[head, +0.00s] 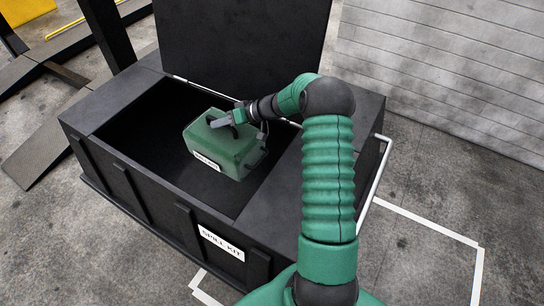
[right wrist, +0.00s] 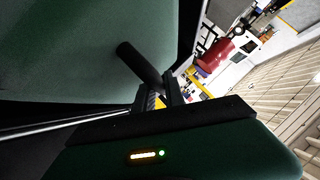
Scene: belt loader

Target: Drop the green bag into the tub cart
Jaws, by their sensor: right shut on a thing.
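The green bag (head: 232,152) is a boxy dark green case with a black top handle and a white label. It hangs tilted over the open cavity of a black bin (head: 150,197) marked "SPILL KIT", the only tub-like container I see. I cannot tell whether its bottom is below the rim. My right gripper (head: 234,118) is shut on the bag's handle. In the right wrist view, the bag's green side (right wrist: 70,50) fills the upper left and the dark handle (right wrist: 140,66) runs into the fingers. My left gripper is not in view.
The bin's black lid (head: 240,45) stands raised at the back. A white rail (head: 377,180) runs along its right side. White tape (head: 430,230) marks the floor on the right. A slatted grey wall (head: 450,70) stands behind. A dark post (head: 107,30) rises at the left.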

